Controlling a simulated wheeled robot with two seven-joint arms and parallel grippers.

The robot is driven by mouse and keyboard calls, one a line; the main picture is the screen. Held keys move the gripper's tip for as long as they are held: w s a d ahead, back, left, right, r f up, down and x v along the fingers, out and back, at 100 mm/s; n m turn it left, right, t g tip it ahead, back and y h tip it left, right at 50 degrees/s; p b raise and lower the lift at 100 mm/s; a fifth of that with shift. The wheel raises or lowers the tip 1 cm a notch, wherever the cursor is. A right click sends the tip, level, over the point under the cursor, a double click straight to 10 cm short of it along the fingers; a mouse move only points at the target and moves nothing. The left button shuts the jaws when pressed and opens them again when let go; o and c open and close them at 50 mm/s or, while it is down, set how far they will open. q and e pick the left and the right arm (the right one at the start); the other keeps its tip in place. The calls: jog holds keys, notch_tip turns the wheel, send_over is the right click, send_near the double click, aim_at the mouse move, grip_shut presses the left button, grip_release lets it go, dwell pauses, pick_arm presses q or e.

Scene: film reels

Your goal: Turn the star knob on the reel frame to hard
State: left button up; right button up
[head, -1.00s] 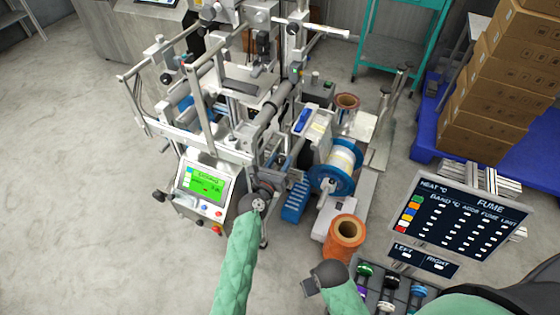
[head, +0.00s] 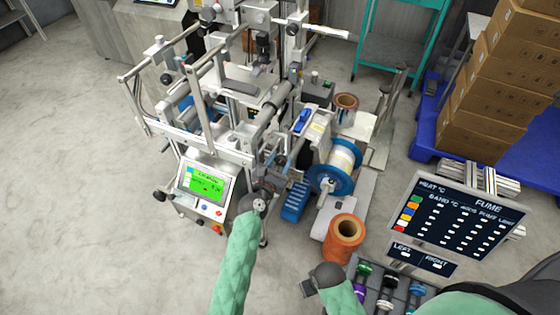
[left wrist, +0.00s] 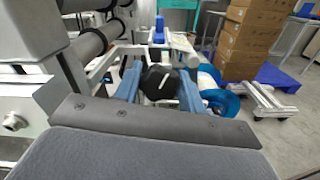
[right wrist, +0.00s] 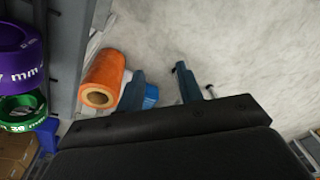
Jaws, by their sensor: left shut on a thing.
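The star knob (left wrist: 160,83) is black with a white mark line. In the left wrist view it sits between the two blue fingers of my left gripper (left wrist: 160,90), which is shut on it. The knob is on the reel frame (head: 225,150), a grey metal machine. In the head view my left gripper (head: 268,192) reaches the frame's lower front, and my arm hides most of the knob. My right gripper (right wrist: 160,85) is open and empty, with its fingers apart over the floor. Any hard or soft marking by the knob is too small to read.
A control panel with a green screen (head: 205,184) is left of the knob. A dark FUME board (head: 455,215) stands at right. The floor at left is clear.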

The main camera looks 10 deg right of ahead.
pick_arm(q)
jog(key=o, duration=1)
pick_arm(e)
jog(key=shift+s, duration=0.1)
pick_arm(q)
jog(key=shift+s+a+f, duration=0.15)
jog(key=shift+s+a, duration=0.1)
jog(key=shift+s, duration=0.15)
jog(key=shift+b+v, duration=0.8)
jog(key=shift+v, duration=2.65)
pick_arm(e)
notch_tip(320, 180, up, 7)
jog(key=shift+s+f, duration=0.15)
jog(key=shift+s, duration=0.05)
jog(key=shift+a, duration=0.1)
